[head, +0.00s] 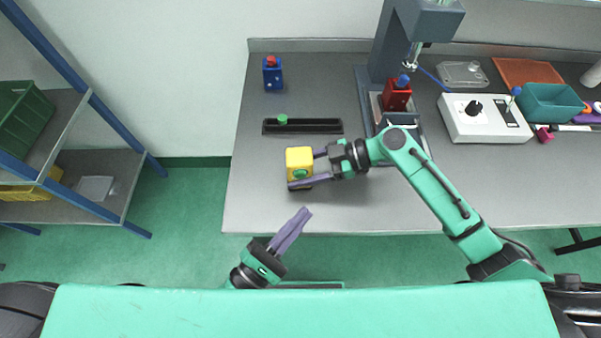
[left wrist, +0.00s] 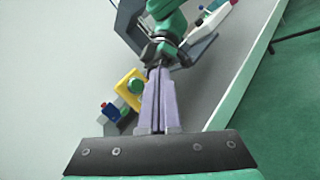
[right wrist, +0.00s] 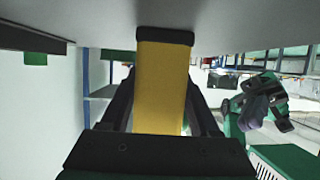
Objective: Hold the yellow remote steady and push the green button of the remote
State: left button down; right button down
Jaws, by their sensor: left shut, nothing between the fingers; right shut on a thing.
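The yellow remote (head: 298,157) is a yellow block near the table's front edge. Its green button (head: 300,174) is on the side facing me. My right gripper (head: 306,168) is shut on the remote from the right; the remote fills the right wrist view (right wrist: 160,90) between the fingers. I cannot tell whether it touches the table. In the left wrist view the green button (left wrist: 136,86) shows just left of the left fingertips (left wrist: 160,70).
A black slotted bar (head: 325,126) with a green knob lies behind the remote. A blue block (head: 272,76) with a red top stands further back. A press stand (head: 372,95) holding a red block and a white control box (head: 484,119) are to the right. The table's left front is clear.

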aim_at(300, 175)
pick_arm(q)
jog(key=shift+w+a, duration=0.15)
jog(key=shift+w, duration=2.5)
jog(key=shift+w, duration=0.4)
jog(key=shift+w, duration=0.45)
dwell(0.4)
jog(key=shift+s, duration=0.9)
